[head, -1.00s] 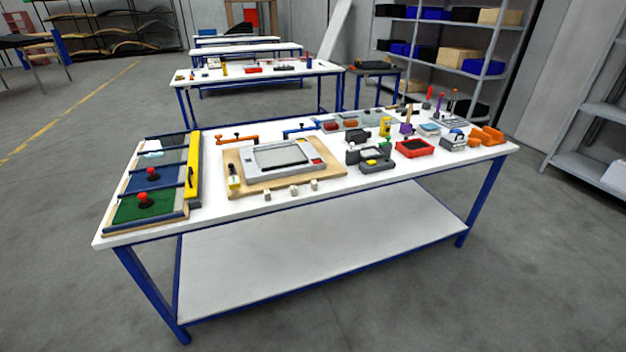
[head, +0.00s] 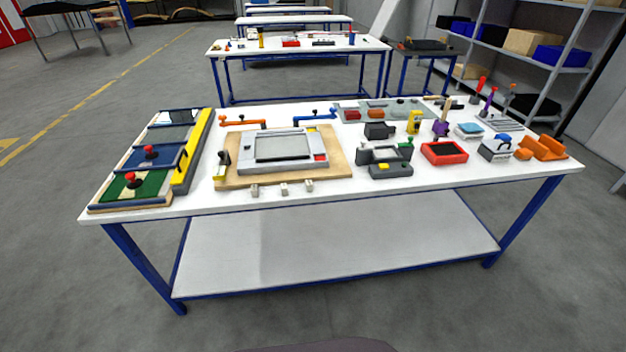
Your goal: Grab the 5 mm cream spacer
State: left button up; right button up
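Three small cream blocks stand in a row at the front edge of the white workbench (head: 215,205), just in front of a wooden board: a left block (head: 255,191), a middle block (head: 282,188) and a right block (head: 309,186). They look like spacers, but they are too small here to tell which is 5 mm. The wooden board (head: 230,180) carries a grey frame (head: 250,165) with a screen-like panel. Neither of my grippers is in view.
A board with green and blue panels (head: 150,190) and a yellow bar (head: 190,160) lies at the left. A dark grey fixture (head: 390,170), a red tray (head: 445,153) and orange holders (head: 540,148) stand to the right. Floor in front of the bench is clear.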

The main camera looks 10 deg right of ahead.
aim_at(308, 183)
jog(key=i+l+u, duration=0.25)
jog(key=l, duration=0.5)
jog(key=l+u, duration=0.25)
jog(key=l, duration=0.5)
jog(key=i+l+u, duration=0.2)
jog(key=l, duration=0.6)
jog(key=k+j, duration=0.05)
jog(key=k, duration=0.05)
